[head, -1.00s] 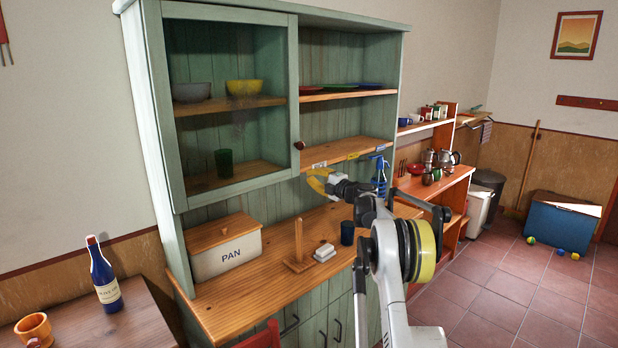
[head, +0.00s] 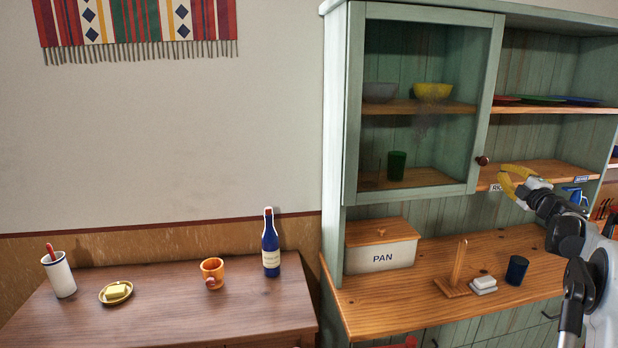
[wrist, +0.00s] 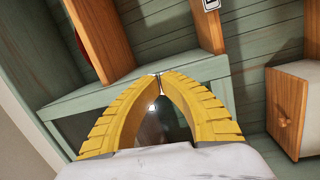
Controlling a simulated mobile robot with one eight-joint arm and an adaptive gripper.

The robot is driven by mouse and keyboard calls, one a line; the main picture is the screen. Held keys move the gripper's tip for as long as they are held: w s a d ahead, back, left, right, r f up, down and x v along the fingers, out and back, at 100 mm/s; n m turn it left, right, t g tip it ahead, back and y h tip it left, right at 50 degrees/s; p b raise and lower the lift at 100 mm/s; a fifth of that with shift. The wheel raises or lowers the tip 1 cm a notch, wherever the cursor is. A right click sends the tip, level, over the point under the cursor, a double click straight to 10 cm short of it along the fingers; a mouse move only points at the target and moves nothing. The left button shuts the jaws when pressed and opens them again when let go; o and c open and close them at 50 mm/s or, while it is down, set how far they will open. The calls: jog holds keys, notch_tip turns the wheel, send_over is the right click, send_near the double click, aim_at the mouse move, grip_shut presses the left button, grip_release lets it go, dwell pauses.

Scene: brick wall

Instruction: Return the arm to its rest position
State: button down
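My gripper (head: 510,180) has yellow fingers and is at the right of the head view, in front of the green hutch (head: 334,150), close to its middle shelf and right of the door knob (head: 482,160). In the wrist view my gripper (wrist: 160,76) has its two ribbed yellow fingertips together, with nothing seen held between them. My arm reaches in from the right edge of the head view, slightly bent; its lower part is cut off.
The hutch counter holds a PAN box (head: 382,258), a wooden stand (head: 458,265), a butter dish (head: 483,285) and a dark blue cup (head: 516,270). A brown table (head: 170,305) at left holds a bottle (head: 271,245), an orange mug (head: 212,273) and other items.

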jog(key=s+a+r+m+h+b, duration=0.2)
jog(key=s+a+r+m+h, duration=0.25)
jog(key=a+r+m, duration=0.4)
jog(key=s+a+f+m+g+h+b, duration=0.15)
jog(key=s+a+m+g, duration=0.25)
jog(key=s+a, duration=0.6)
jog(key=s+a+f+m+g+y+b, duration=0.3)
jog(key=s+a+f+g+y, duration=0.3)
jog(key=s+a+f, duration=2.3)
jog(key=s+f+g, duration=0.1)
jog(key=s+g, duration=0.1)
jog(key=s, duration=0.2)
jog(key=shift+s+f+y, duration=0.15)
jog(key=shift+f+y, duration=0.15)
jog(key=shift+f, duration=0.1)
